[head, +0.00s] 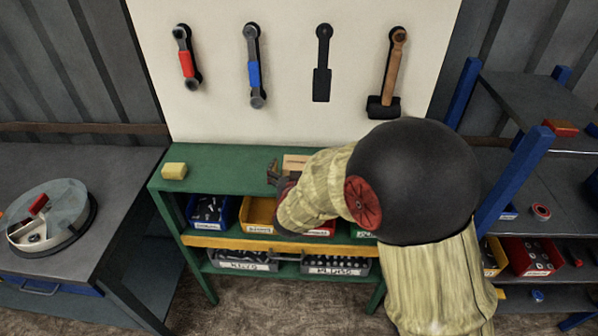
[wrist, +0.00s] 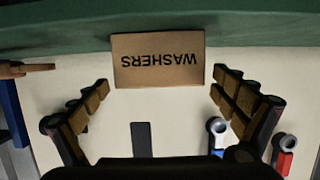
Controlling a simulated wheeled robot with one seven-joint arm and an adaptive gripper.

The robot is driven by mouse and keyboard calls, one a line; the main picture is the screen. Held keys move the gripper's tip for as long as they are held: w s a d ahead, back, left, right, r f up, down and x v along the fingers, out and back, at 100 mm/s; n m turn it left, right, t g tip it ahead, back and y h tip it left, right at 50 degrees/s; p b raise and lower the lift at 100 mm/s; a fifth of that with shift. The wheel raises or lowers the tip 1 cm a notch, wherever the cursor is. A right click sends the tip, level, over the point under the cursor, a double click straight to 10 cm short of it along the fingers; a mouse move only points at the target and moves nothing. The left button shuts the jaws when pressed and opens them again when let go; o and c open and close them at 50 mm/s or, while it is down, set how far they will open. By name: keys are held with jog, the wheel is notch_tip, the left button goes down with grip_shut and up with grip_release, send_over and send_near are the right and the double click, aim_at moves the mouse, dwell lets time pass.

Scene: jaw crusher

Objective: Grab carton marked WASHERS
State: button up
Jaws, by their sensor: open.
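The carton marked WASHERS (wrist: 158,60) is a small brown box on the green bench top. In the wrist view its label shows upside down, ahead of my fingertips and between their lines. My gripper (wrist: 160,92) is open and empty, with one finger to each side and the carton apart from both. In the head view the carton (head: 296,163) shows only in part behind my arm, next to my gripper (head: 279,174), which is also partly hidden.
A yellow block (head: 174,171) sits at the left of the green bench (head: 225,156). Bins, including a blue bin (head: 207,211), stand on the shelf below. A white tool board (head: 290,60) rises behind. A blue-posted rack (head: 520,165) stands at right, a grey table (head: 110,170) at left.

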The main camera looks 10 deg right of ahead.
jog(key=x, duration=0.2)
jog(key=shift+w+f, duration=0.1)
jog(key=shift+w, duration=0.15)
jog(key=shift+s, duration=0.1)
jog(key=shift+c, duration=0.3)
jog(key=c, duration=1.7)
